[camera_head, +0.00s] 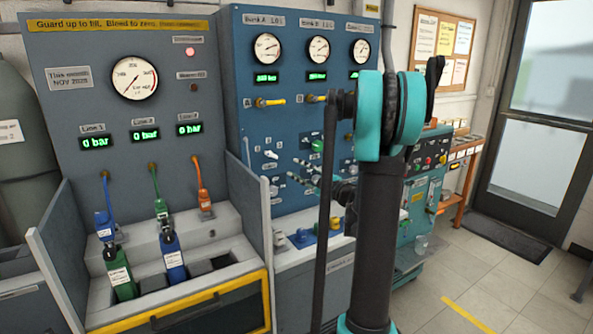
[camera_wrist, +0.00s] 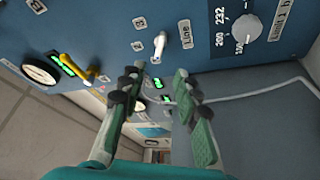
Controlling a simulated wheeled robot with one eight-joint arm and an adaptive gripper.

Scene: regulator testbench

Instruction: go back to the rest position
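My gripper (camera_wrist: 158,76) shows in the wrist view with its two green-padded fingers apart and nothing between them. Beyond the fingers is a blue panel (camera_wrist: 110,30) with a white lever (camera_wrist: 158,39), a yellow lever (camera_wrist: 78,68) and a dial knob (camera_wrist: 245,28), seen tilted. In the head view my teal and black arm stands raised in front of the blue panel's right side.
The grey filling station (camera_head: 62,54) holds a green cylinder (camera_head: 122,277) and a blue cylinder (camera_head: 173,258) in its front bay. A teal cabinet (camera_head: 411,232) and an orange-legged table (camera_head: 464,177) stand right of my arm. Open tiled floor (camera_head: 500,285) lies at the lower right.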

